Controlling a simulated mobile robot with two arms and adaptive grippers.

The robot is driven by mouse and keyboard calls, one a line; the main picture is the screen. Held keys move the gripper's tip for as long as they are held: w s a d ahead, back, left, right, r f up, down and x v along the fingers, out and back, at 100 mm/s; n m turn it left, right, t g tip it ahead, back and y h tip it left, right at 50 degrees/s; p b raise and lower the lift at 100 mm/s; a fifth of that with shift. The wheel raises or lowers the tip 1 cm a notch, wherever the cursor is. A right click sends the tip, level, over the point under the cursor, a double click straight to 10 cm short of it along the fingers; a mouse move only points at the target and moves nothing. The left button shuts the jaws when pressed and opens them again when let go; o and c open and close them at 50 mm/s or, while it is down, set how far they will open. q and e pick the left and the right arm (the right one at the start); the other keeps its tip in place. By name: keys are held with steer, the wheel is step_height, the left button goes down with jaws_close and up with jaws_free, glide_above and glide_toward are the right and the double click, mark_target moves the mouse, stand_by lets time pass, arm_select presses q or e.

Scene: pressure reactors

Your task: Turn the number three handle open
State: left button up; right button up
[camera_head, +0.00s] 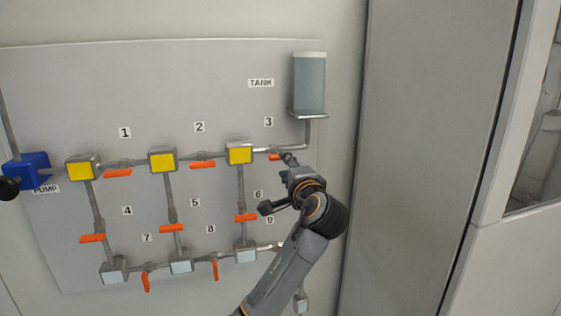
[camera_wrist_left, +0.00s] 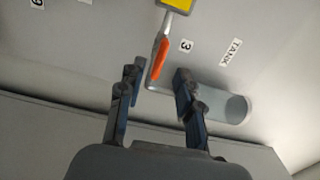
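The number three handle (camera_head: 274,156) is a small orange lever on the top pipe, below the label 3 (camera_head: 268,121). In the head view my left gripper (camera_head: 286,161) is right beside it and partly hides it. In the left wrist view the orange handle (camera_wrist_left: 160,57) lies roughly along the pipe. Its lower end is between the two spread fingertips of my left gripper (camera_wrist_left: 158,73), with gaps on both sides. The left gripper is open and holds nothing. I cannot tell how deep the handle sits between the fingers. My right gripper is out of view.
The panel (camera_head: 75,75) carries pipes, yellow blocks (camera_head: 240,154) and several other orange handles (camera_head: 202,164). The tank (camera_head: 309,84) stands above and right of my gripper. A blue pump (camera_head: 28,170) is at the left. A grey wall section (camera_head: 425,150) is right of the panel.

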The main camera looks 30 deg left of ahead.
arm_select(q)
steer(key=shift+v, duration=2.3)
